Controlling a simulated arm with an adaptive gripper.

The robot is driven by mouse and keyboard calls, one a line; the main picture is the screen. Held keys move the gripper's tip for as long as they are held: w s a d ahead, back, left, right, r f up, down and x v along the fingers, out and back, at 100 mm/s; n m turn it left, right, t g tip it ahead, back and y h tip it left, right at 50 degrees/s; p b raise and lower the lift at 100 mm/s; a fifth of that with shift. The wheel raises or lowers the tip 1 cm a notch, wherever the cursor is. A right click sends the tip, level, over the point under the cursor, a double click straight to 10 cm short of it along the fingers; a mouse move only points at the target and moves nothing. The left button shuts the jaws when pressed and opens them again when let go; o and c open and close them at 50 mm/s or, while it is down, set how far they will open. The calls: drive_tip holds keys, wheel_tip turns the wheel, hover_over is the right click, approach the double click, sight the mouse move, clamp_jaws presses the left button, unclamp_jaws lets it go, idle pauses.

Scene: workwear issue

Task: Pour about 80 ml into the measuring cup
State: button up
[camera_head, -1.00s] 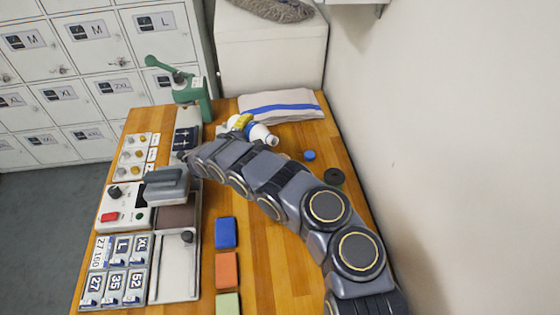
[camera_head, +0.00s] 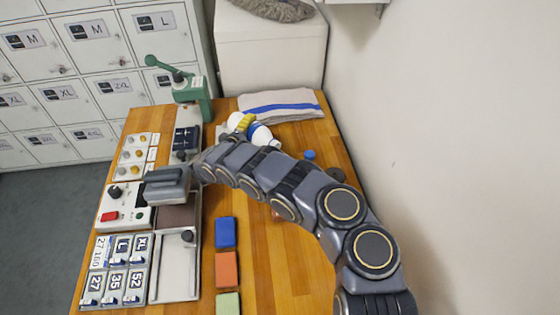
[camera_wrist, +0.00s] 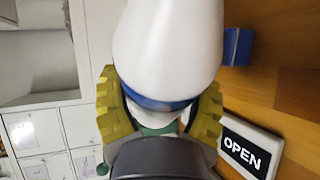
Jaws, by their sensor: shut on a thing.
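My gripper (camera_wrist: 160,108) is shut on a white bottle with a blue band (camera_wrist: 165,45), its yellow-green finger pads on either side. In the head view the bottle (camera_head: 268,138) shows beyond my arm, tilted well over, with a yellow pad against it. Its mouth and any stream of liquid cannot be made out. I cannot make out the measuring cup in either current view; my arm covers part of the bench.
A small blue round piece (camera_head: 309,155) and a dark disc (camera_head: 336,174) lie right of my arm. A folded striped towel (camera_head: 282,106) lies behind the bottle. A green press (camera_head: 194,92) stands at back left. Coloured blocks, including a blue one (camera_head: 225,232), lie in front.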

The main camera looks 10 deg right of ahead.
drive_tip(key=shift+r+m+t, duration=0.1)
drive_tip(key=shift+m+t, duration=0.2)
drive_tip(key=shift+m, duration=0.1)
idle(0.8)
drive_tip(key=shift+w+a, duration=0.15)
drive_tip(key=shift+w+a, duration=0.15)
drive_tip(key=shift+a, duration=0.1)
idle(0.7)
drive_tip(key=shift+r+m, duration=0.4)
drive_tip(key=shift+r, duration=0.05)
idle(1.3)
drive_tip(key=shift+a+f, duration=0.1)
drive_tip(key=shift+f, duration=0.15)
drive_tip(key=shift+w+a+f+n, duration=0.1)
drive_tip(key=shift+f+n, duration=0.1)
drive_tip(key=shift+n, duration=0.5)
drive_tip(key=shift+w+f+n+g, duration=0.15)
drive_tip(key=shift+f+n+g, duration=0.1)
drive_tip(key=shift+n+g, duration=0.45)
